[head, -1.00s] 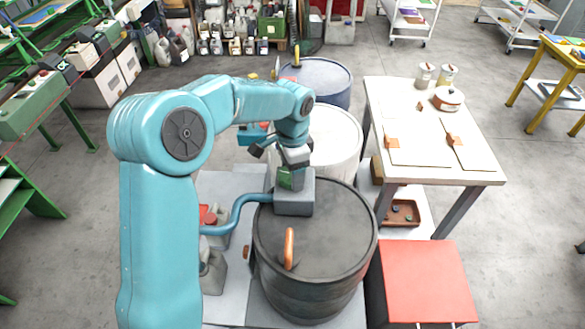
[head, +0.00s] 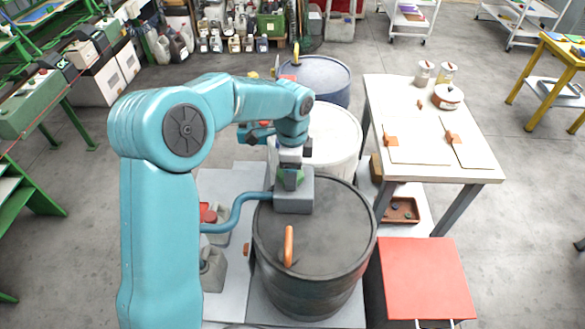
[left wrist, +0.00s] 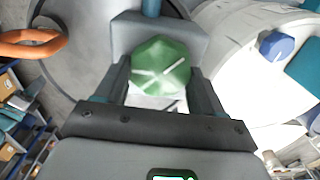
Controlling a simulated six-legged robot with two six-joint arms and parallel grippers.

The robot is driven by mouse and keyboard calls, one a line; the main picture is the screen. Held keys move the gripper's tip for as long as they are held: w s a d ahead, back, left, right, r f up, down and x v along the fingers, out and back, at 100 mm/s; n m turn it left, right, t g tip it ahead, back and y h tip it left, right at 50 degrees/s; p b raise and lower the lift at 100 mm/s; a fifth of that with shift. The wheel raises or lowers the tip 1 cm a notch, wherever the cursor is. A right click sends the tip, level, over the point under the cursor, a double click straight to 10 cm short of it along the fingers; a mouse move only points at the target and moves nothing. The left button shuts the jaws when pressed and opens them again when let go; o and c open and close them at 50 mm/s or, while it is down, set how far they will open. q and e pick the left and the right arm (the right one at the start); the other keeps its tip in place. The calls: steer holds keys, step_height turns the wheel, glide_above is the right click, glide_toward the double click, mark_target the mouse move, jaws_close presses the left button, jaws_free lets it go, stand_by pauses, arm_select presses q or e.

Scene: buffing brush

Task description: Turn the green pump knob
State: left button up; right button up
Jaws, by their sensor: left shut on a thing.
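The green pump knob (head: 290,180) sits on a grey pump block (head: 294,202) at the back of the black drum's lid (head: 330,232). A blue hose runs from the block to the left. My left gripper (head: 290,168) reaches down onto the knob from above. In the left wrist view the faceted green knob (left wrist: 160,66), with a pale line on its face, lies between the two fingers (left wrist: 160,85), which are shut on it. The grey block (left wrist: 195,40) is right behind it. My right gripper is in neither view.
An orange handle (head: 288,246) stands on the lid's front part. A white drum (head: 336,138) and a blue drum (head: 325,78) stand behind. A blue knob (left wrist: 278,45) shows in the wrist view. A white table (head: 400,110) and a red-topped box (head: 425,280) are on the right.

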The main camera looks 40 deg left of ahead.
arm_select(q)
steer(key=shift+a+r, duration=0.15)
steer(key=o, duration=1)
steer(key=shift+s, duration=0.1)
steer(key=shift+o, duration=0.2)
step_height(320, 180, up, 16)
steer(key=shift+r, duration=0.15)
